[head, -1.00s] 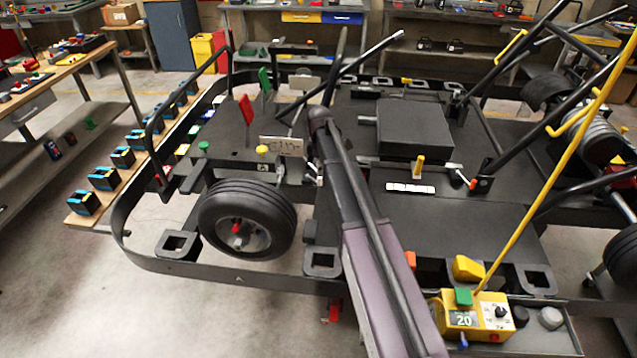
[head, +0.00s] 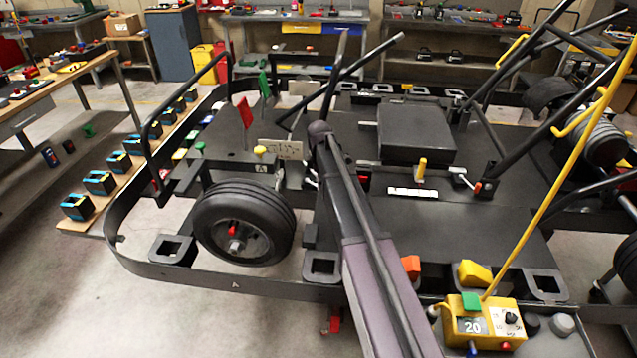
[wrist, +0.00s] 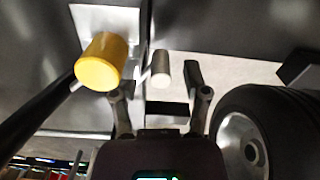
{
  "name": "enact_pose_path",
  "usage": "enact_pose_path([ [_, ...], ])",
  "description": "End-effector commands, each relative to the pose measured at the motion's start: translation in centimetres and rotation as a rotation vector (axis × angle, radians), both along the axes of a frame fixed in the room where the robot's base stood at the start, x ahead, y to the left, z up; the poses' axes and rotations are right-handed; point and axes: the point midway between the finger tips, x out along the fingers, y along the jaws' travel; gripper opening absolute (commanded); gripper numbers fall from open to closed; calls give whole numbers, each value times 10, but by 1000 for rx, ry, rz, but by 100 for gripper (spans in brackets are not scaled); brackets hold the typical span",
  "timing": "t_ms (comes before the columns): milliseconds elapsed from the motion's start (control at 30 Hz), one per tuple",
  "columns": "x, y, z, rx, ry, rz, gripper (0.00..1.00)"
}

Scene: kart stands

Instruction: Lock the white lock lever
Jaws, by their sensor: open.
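I cannot tell how far the knob is from the fingertips. In the head view my arm crosses the kart and hides the gripper. A small whitish lever part (head: 311,181) shows just left of the arm, partly hidden.
A yellow knob (wrist: 103,60) is close by the left finger, and a black tyre (wrist: 262,125) is close on the right. The head view shows the kart wheel (head: 243,222), a red flag-like lever (head: 245,112), a yellow control box (head: 485,322) and an orange-tipped lever (head: 464,179).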

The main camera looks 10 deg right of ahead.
Motion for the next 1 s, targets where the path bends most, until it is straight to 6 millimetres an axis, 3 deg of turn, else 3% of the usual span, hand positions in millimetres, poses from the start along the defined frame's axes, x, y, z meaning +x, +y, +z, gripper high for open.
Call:
enact_pose_path([
  [100,0,0,0,0,0,0,57],
  [300,0,0,0,0,0,0,0],
  [733,0,4,0,1,-1,-23,0],
  [1000,-4,11,0,1,-1,-139,0],
])
